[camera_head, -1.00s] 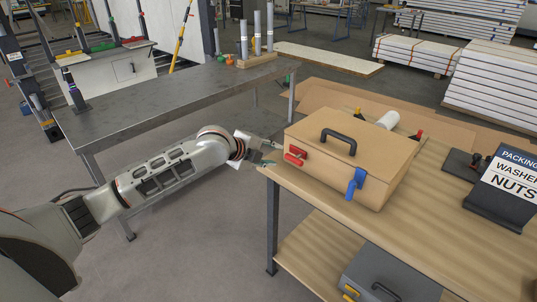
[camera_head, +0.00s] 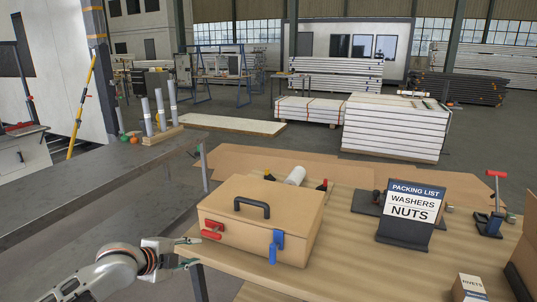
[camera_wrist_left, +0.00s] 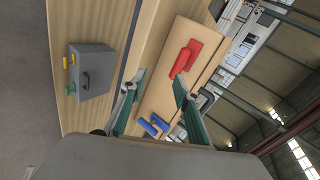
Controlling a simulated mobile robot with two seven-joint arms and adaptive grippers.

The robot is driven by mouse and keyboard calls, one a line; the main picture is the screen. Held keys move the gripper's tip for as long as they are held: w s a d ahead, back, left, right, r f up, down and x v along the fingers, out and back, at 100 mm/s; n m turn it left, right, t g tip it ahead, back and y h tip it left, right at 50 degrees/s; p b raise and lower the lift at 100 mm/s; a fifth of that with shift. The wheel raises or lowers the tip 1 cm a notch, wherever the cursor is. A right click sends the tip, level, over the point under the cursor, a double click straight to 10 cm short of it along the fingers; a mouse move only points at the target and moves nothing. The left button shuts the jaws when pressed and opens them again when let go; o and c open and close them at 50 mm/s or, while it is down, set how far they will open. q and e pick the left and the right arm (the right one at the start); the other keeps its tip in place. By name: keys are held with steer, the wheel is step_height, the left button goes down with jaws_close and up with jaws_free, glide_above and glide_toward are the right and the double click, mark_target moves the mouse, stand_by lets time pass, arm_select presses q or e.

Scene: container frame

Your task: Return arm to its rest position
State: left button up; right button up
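My left gripper (camera_head: 188,253) is beside the near left corner of the wooden table, next to a tan box. In the left wrist view its two green-edged fingers are spread apart, with nothing held between them (camera_wrist_left: 158,88). The tan box (camera_head: 245,238) has a black top handle, a red clamp (camera_head: 212,231) and a blue clamp (camera_head: 276,246). In the left wrist view the red clamp (camera_wrist_left: 186,58) and blue clamp (camera_wrist_left: 154,126) lie beyond the fingers. The gripper looks apart from the box. My right gripper is in neither view.
The wooden table (camera_head: 340,268) carries a packing list sign (camera_head: 411,213) and a small nuts carton (camera_head: 468,289). A grey case (camera_wrist_left: 92,72) shows in the left wrist view. Floor shows between the tables.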

arm_select(q)
steer(key=s+d+f+n, duration=0.3)
steer(key=s+f+n, duration=0.1)
steer(key=s+f, duration=0.25)
steer(key=s+d+f+n, duration=0.3)
steer(key=s+f, duration=0.3)
steer(key=f, duration=0.2)
steer(key=s+a+f+n+y, duration=0.1)
steer(key=s+f+n, duration=0.3)
steer(key=s, duration=0.6)
steer(key=s+a+f+n+y, duration=0.1)
steer(key=s+f+n, duration=0.4)
steer(key=s, duration=0.6)
step_height(320, 180, down, 2)
steer(key=shift+a+f, duration=0.15)
steer(key=shift+a, duration=0.2)
steer(key=shift+w, duration=0.1)
